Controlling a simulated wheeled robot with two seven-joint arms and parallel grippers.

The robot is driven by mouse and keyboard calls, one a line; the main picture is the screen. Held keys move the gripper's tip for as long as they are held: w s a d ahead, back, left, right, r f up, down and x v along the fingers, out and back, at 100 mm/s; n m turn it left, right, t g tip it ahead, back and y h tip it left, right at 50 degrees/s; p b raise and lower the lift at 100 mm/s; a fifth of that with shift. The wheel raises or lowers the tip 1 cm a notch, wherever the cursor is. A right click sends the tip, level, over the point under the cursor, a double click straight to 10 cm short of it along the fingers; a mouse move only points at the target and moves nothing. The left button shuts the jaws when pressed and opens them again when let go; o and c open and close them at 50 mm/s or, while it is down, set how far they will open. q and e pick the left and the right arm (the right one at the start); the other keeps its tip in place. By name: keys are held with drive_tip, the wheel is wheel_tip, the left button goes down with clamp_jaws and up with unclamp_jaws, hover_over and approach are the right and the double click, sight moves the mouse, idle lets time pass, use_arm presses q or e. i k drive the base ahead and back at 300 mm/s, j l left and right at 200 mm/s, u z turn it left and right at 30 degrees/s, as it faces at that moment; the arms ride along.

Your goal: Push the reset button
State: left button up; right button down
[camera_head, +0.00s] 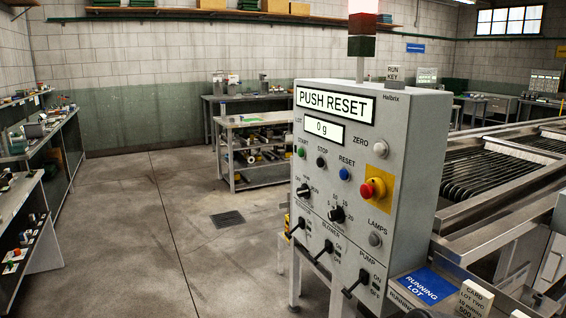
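A grey control cabinet (416,150) stands right of centre in the head view, its front panel facing left and toward me. The blue reset button (345,174) sits mid-panel under the label RESET. The black stop button (321,162) and green start button (301,152) are to its left, and a red emergency knob (372,190) on a yellow plate is to its right. The top display (333,103) reads PUSH RESET and the lower display (322,129) reads 0 g. Neither of my grippers shows.
A metal roller machine (490,170) stands to the right of the cabinet. A workbench (262,150) is behind it, and shelves (30,225) line the left. The floor (170,240) left of the panel is open, with a drain grate (227,219). Levers (355,284) stick out low on the panel.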

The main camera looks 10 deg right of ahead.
sight(344, 175)
drive_tip(key=i+j, duration=0.4)
drive_tip(key=j, duration=0.15)
drive_tip(key=i+j, duration=0.4)
drive_tip(key=j, duration=0.15)
